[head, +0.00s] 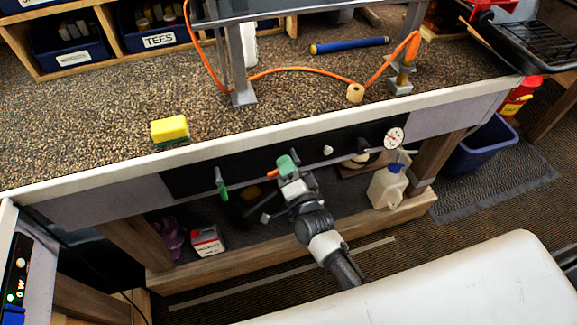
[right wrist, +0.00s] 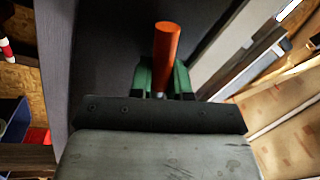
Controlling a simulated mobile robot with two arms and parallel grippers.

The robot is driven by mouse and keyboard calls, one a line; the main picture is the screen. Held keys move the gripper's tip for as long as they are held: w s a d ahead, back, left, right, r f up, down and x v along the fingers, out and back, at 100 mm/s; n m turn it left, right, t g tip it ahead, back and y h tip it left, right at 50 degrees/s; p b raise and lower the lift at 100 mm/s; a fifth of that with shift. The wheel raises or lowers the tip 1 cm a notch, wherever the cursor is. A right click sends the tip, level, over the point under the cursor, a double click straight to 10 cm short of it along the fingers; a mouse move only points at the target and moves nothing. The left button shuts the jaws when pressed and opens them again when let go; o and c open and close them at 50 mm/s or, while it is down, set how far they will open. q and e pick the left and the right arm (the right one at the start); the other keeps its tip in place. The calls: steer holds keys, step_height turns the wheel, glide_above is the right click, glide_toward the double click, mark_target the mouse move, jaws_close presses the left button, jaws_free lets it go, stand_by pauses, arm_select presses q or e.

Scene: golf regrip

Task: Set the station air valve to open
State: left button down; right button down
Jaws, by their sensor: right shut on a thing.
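My right gripper (head: 288,165), with green fingertips, is at the dark panel (head: 190,183) under the bench's front edge. It is shut on an orange valve handle (head: 271,174), whose end sticks out to the left of the fingers in the head view. In the right wrist view the orange handle (right wrist: 167,55) shows as a round bar between the green fingertips (right wrist: 163,80). The valve body is hidden behind the gripper, and I cannot read any open or closed marking. A separate green lever (head: 221,183) hangs down on the panel to the left. My left gripper is not in view.
A round gauge (head: 393,138) and a pale knob (head: 328,150) are on the panel to the right. A white jug (head: 388,187) and a small box (head: 207,240) stand on the shelf below. A yellow sponge (head: 169,129) lies near the bench's front edge.

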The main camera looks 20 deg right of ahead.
steer(key=m, duration=0.2)
steer(key=r+m+h, duration=0.1)
steer(key=m, duration=0.2)
steer(key=shift+a+m+h, duration=0.1)
steer(key=shift+m+h, duration=0.2)
stand_by(0.4)
steer(key=c, duration=1.1)
jaws_free()
steer(key=s, duration=0.3)
steer(key=s+f+b, duration=0.1)
steer(key=s, duration=0.3)
steer(key=s+f+b, duration=0.1)
steer(key=s, duration=0.2)
steer(key=shift+s, duration=0.35)
